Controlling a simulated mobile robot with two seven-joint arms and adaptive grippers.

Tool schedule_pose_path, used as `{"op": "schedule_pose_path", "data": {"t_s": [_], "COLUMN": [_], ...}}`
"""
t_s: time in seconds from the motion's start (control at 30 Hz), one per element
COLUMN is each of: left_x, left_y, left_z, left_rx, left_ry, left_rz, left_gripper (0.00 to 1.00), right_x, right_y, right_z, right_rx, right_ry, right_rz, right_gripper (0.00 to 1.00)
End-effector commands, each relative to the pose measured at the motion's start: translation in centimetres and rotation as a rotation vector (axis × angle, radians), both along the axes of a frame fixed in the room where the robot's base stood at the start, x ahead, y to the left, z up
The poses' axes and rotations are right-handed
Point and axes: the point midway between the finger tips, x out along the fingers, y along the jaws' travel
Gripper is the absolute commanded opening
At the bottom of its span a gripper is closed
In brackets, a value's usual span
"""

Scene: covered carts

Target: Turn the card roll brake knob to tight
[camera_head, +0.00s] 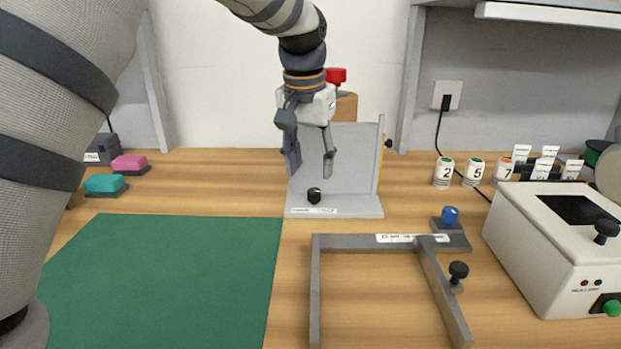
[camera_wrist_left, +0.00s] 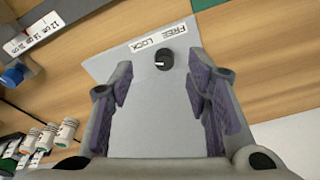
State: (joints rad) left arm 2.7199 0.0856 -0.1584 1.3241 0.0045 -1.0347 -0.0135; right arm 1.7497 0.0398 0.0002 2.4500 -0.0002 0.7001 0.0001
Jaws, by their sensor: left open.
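The small black knob (camera_head: 314,195) sits on the grey base of an upright stand (camera_head: 345,205). In the left wrist view the knob (camera_wrist_left: 165,59) shows a short white mark toward the picture's left. A white label (camera_wrist_left: 153,38) reading FREE and LOCK lies beside it. My left gripper (camera_head: 311,162) points down above the knob, open and empty. In the left wrist view the knob appears between and just beyond the fingertips (camera_wrist_left: 161,78), which do not appear to touch it. My right gripper is out of view.
The stand's back panel (camera_head: 340,150) rises behind the knob. A grey frame (camera_head: 365,242) with a black knob (camera_head: 459,270) and a blue knob (camera_head: 450,214) stand in front and right. A white box (camera_head: 550,240) is far right. A green mat (camera_head: 165,280) lies left.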

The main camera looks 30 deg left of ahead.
Motion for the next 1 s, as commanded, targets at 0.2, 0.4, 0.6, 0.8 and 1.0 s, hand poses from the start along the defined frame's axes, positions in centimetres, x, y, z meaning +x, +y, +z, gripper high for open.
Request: {"op": "schedule_pose_path", "data": {"t_s": [0.2,0.4,0.6,0.8,1.0], "left_x": [0.4,0.9,2.1,3.1,3.4], "left_y": [-2.1,-2.0,-0.5,0.7,1.1], "left_z": [3.4,2.2,-2.8,-6.3,-7.2], "left_rx": [0.099,0.094,0.095,0.094,0.093], "left_ry": [-0.156,-0.192,-0.187,-0.191,-0.196], "left_rz": [0.627,0.726,0.723,0.721,0.72], "left_gripper": [0.44,0.44,0.44,0.44,0.44], "right_x": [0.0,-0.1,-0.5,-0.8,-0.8], "right_y": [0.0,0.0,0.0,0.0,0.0], "right_z": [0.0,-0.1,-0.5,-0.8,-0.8], "right_rx": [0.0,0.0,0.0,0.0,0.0], "right_ry": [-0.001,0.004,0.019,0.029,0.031], "right_rz": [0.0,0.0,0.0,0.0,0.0], "right_gripper": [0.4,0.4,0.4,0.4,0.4]}}
